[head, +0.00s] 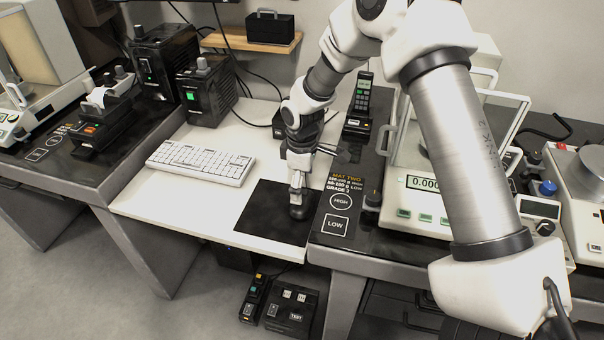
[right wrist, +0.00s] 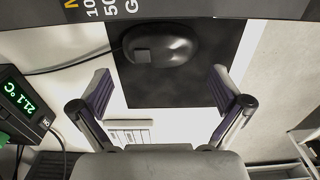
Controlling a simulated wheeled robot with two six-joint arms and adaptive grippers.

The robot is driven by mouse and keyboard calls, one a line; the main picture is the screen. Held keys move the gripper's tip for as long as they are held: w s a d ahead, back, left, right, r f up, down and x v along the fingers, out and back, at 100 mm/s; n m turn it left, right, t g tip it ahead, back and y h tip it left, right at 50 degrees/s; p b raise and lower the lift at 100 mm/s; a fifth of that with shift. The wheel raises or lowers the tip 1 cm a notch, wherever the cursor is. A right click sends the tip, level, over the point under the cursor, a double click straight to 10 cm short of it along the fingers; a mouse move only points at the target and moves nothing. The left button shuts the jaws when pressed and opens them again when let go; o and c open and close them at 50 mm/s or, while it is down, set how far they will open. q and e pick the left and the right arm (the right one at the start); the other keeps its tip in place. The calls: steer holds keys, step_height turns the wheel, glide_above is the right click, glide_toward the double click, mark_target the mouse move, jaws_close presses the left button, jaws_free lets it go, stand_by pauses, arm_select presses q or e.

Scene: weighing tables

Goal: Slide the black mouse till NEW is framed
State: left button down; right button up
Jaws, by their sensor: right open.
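The black mouse (right wrist: 160,46) lies on the dark mouse pad (right wrist: 190,88) in the right wrist view, its cable running off to the left. In the head view the mouse (head: 299,212) is a small dark shape low on the pad (head: 258,212), partly hidden by my gripper. My right gripper (head: 298,186) points down over the pad; in the wrist view its fingers (right wrist: 164,90) are spread wide with nothing between them, and the mouse shows beyond them. I cannot tell whether it touches the mouse. No word NEW is readable. My left gripper is out of view.
A white keyboard (head: 201,162) lies left of the pad on the white desk (head: 150,204). Right of the pad is a dark bench with HIGH and LOW marks (head: 338,212) and a balance (head: 422,205). Black boxes (head: 206,92) stand behind the keyboard.

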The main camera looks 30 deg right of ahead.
step_height(320, 180, down, 4)
steer(key=shift+f, duration=0.1)
